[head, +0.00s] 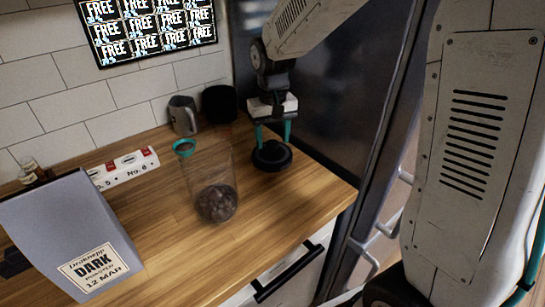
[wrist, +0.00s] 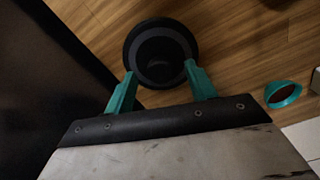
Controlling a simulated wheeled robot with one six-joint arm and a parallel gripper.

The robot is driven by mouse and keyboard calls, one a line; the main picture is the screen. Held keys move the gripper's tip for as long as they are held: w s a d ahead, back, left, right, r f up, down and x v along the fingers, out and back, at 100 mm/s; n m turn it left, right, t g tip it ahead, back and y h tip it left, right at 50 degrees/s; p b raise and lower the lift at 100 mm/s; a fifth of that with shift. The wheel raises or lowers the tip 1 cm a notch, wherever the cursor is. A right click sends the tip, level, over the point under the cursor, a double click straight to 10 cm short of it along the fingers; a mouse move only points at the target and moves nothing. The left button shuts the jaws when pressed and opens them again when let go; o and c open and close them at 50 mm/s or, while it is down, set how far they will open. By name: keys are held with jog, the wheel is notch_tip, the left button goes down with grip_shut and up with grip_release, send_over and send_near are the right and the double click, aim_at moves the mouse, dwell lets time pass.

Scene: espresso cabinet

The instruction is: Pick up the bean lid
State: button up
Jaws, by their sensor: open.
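The bean lid (head: 271,158) is a round black disc with a raised middle, on the wooden counter near the dark panel. It also shows in the wrist view (wrist: 160,27) at the top centre. My gripper (head: 272,141) points down over the lid, its two teal fingers apart. In the wrist view my gripper (wrist: 160,72) has one fingertip at each side of the lid's near part, with nothing clamped. I cannot tell whether the fingers touch the lid. A clear jar (head: 208,165) with dark beans (head: 216,203) stands left of the lid.
A teal-rimmed round item (head: 184,147) is by the jar; a teal ring shows in the wrist view (wrist: 283,95). A metal pitcher (head: 183,115) and black canister (head: 219,104) stand behind. A grey box (head: 70,225) is at left. The dark panel (head: 310,100) closes off the right side.

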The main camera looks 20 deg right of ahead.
jog(key=shift+f, duration=0.95)
jog(key=shift+c, duration=0.4)
